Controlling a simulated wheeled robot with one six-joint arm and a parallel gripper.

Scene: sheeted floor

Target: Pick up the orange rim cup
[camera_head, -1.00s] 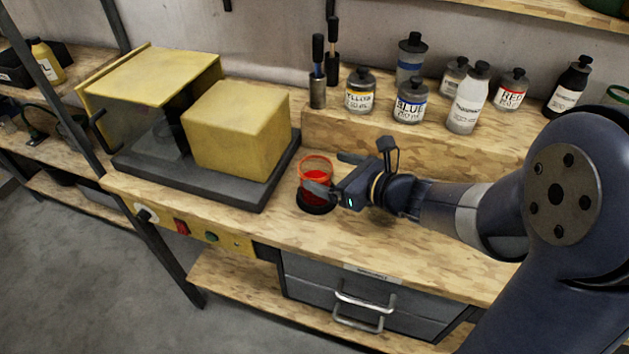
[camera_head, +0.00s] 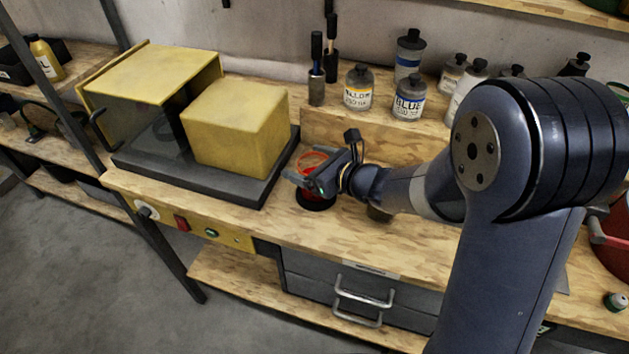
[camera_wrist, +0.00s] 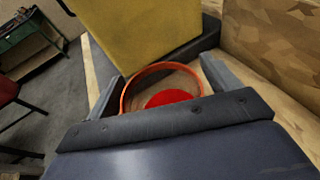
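The orange rim cup (camera_head: 309,164) stands upright on a dark round base on the wooden bench, beside the black platform of the yellow machine. It is clear with an orange rim and red contents, and my gripper hides part of it. In the wrist view the cup (camera_wrist: 163,66) lies between the two fingers. My gripper (camera_head: 308,180) is open around the cup, one finger on each side. In the wrist view the gripper (camera_wrist: 162,90) has its left finger close to the rim and a gap at the right; contact is unclear.
The yellow block (camera_head: 235,128) and its dark platform (camera_head: 215,185) are close to the left of the cup. A raised wooden shelf with a yellow-label bottle (camera_head: 358,90) and a blue-label bottle (camera_head: 408,98) stands behind. Bare bench (camera_head: 290,232) lies in front.

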